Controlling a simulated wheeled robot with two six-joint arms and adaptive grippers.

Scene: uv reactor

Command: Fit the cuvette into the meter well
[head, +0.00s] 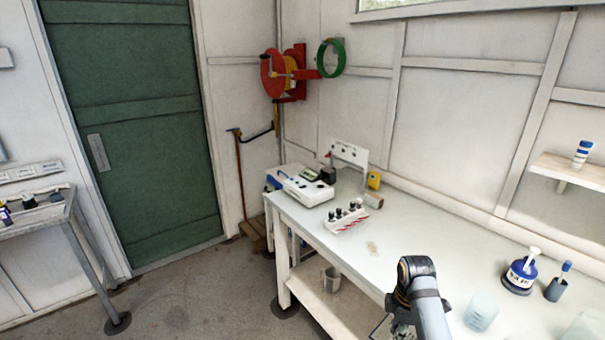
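The meter (308,190) appears to be the white box-shaped instrument near the left end of the white bench; its well is too small to make out. In front of it, a white rack (347,224) holds several small dark-capped vials. I cannot tell whether one of these is the cuvette. One of my arms, apparently the right, rises from the bottom edge over the bench front. Its gripper (402,332) points down, is cut off by the frame edge, and its fingers cannot be made out. My other gripper is not in view.
A yellow item (374,180) and a small tan cylinder (373,201) stand by the wall. A blue-white container (521,273), a dark cup (557,289) and a translucent beaker (481,313) stand at right. The bench (415,232) is clear mid-length. A mug (331,279) sits on the lower shelf.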

